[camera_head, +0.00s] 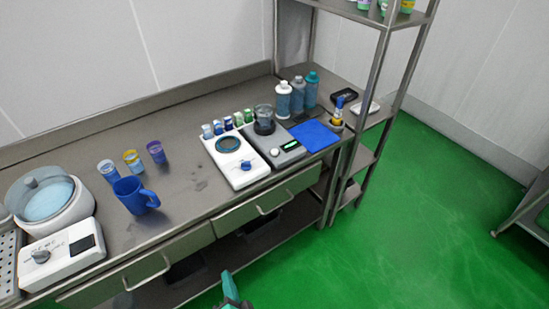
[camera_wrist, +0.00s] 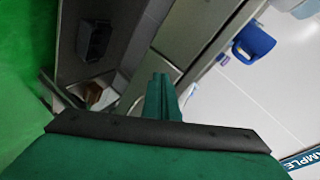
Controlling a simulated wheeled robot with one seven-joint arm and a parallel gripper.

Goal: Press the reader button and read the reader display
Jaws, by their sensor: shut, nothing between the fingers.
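A grey device (camera_head: 283,158) with a small lit green display (camera_head: 290,145) and a round pale button (camera_head: 275,152) sits on the steel bench in the head view; it looks like the reader. The display is too small to read. A dark-topped clear jar (camera_head: 264,121) stands at its back. My gripper (camera_head: 230,288), green, shows at the bottom edge of the head view, in front of the bench and well apart from the device. In the wrist view my gripper (camera_wrist: 160,85) has its fingers together and empty. The reader does not show in the wrist view.
A white device with a blue knob (camera_head: 246,166) stands left of the reader, a blue mat (camera_head: 314,135) right. Bottles (camera_head: 283,99) and small vials stand behind. A blue mug (camera_head: 131,194) also shows in the wrist view (camera_wrist: 253,42). Bare bench lies right of the mug.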

